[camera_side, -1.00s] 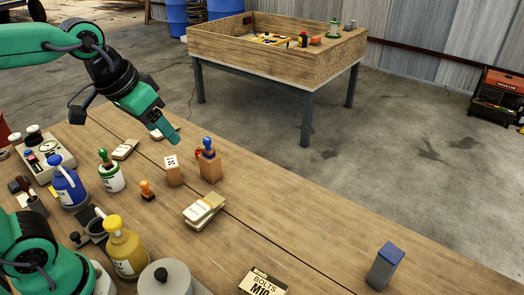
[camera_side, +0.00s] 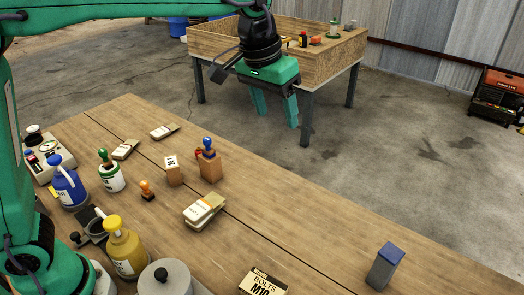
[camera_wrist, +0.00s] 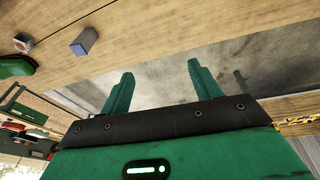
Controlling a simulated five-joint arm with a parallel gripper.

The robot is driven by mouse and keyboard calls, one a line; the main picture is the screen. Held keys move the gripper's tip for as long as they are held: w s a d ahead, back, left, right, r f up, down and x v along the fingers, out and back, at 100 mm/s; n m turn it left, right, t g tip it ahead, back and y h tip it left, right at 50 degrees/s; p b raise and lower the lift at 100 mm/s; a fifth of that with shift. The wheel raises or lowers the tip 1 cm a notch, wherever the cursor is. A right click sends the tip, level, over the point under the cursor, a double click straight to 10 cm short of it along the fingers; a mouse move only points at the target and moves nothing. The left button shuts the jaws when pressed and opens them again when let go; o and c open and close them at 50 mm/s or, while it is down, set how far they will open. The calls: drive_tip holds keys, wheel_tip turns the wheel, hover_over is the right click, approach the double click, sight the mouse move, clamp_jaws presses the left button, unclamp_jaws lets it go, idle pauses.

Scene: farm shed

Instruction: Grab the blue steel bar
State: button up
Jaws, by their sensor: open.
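The blue steel bar (camera_side: 385,268) stands upright and slightly tilted in the picture, grey with a blue top, at the front right of the workbench in the side view. In the wrist view a small grey and blue block (camera_wrist: 84,42) at the upper left looks like the same bar. My gripper (camera_side: 275,112) is raised beyond the bench's far edge, far to the left of the bar. In the wrist view my gripper (camera_wrist: 160,72) has its two green fingers spread wide with nothing between them.
The workbench (camera_side: 320,235) is clear left of the bar. A bolts box (camera_side: 263,282), bundled notes (camera_side: 204,210), stamps, wooden blocks and a yellow bottle (camera_side: 125,247) stand further left. A walled wooden table (camera_side: 270,60) stands behind my gripper.

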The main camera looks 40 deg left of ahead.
drive_tip(key=w+d+f, duration=0.3)
drive_tip(key=d, duration=0.5)
drive_tip(key=m+g+y, duration=0.1)
drive_tip(key=g, duration=0.2)
hover_over(392, 252)
wheel_tip(392, 252, down, 15)
drive_tip(key=shift+w+a+r, duration=0.1)
drive_tip(key=shift+d+f, duration=0.2)
drive_tip(key=shift+f, duration=1.3)
drive_tip(key=shift+f, duration=0.15)
drive_tip(key=shift+a+f, duration=0.1)
drive_tip(key=shift+f, duration=2.35)
drive_tip(key=shift+c, duration=0.4)
drive_tip(key=c, duration=1.2)
